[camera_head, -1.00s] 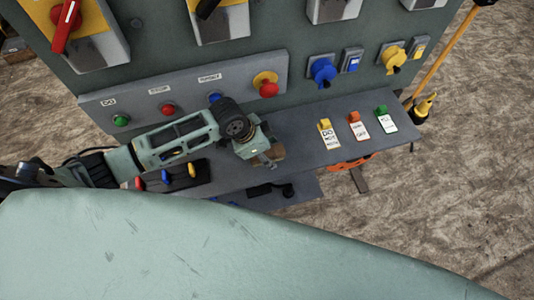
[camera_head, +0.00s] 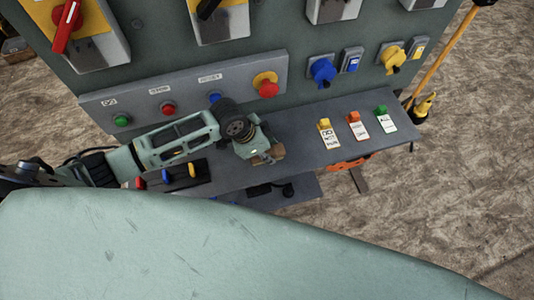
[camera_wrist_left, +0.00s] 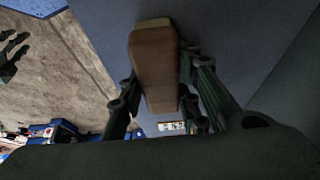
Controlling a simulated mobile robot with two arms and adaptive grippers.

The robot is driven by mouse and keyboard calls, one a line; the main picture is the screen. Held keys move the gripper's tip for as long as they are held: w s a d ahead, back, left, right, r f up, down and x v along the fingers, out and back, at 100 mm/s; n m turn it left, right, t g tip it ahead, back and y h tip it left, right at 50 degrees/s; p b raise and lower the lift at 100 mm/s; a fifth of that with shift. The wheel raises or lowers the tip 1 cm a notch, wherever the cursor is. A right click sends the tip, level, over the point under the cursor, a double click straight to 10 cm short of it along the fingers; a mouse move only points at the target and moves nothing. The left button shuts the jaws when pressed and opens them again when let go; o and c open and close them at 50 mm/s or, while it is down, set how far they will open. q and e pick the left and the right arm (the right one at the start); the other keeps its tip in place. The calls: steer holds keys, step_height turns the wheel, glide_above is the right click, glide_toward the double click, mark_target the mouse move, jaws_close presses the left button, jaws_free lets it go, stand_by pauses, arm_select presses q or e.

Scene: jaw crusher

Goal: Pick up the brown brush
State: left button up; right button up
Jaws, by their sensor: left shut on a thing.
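The brown brush (camera_wrist_left: 155,65) fills the middle of the left wrist view, a brown block with a paler strip at its far end. The fingers of my left gripper (camera_wrist_left: 158,100) stand on both sides of it and are shut on it. In the head view my left gripper (camera_head: 262,152) is over the grey shelf (camera_head: 312,148), and a small part of the brush (camera_head: 276,154) shows at its tip. The gripper hides the rest of the brush there. I cannot tell whether the brush touches the shelf. My right gripper is not in view.
Three tags with yellow, orange and green clips (camera_head: 354,126) lie on the shelf's right side. A control panel (camera_head: 185,98) with buttons and a red knob (camera_head: 268,87) rises behind. Blue (camera_head: 323,71) and yellow (camera_head: 393,58) plugs sit on the panel. Handled items (camera_head: 167,174) lie left.

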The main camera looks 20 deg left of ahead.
mark_target(276, 152)
arm_select(q)
steer(key=shift+s+f, duration=0.15)
steer(key=shift+s, duration=0.15)
steer(key=shift+r, duration=0.35)
steer(key=r, duration=0.2)
steer(key=d+r+b, duration=0.1)
steer(key=r, duration=0.1)
steer(key=shift+w+d+r, duration=0.1)
steer(key=shift+r, duration=0.05)
steer(key=d+r+b, duration=0.1)
steer(key=d+r, duration=0.5)
steer(key=d, duration=0.4)
steer(key=shift+s+d+r+b, duration=0.25)
steer(key=shift+s+b, duration=0.05)
steer(key=shift+s, duration=0.1)
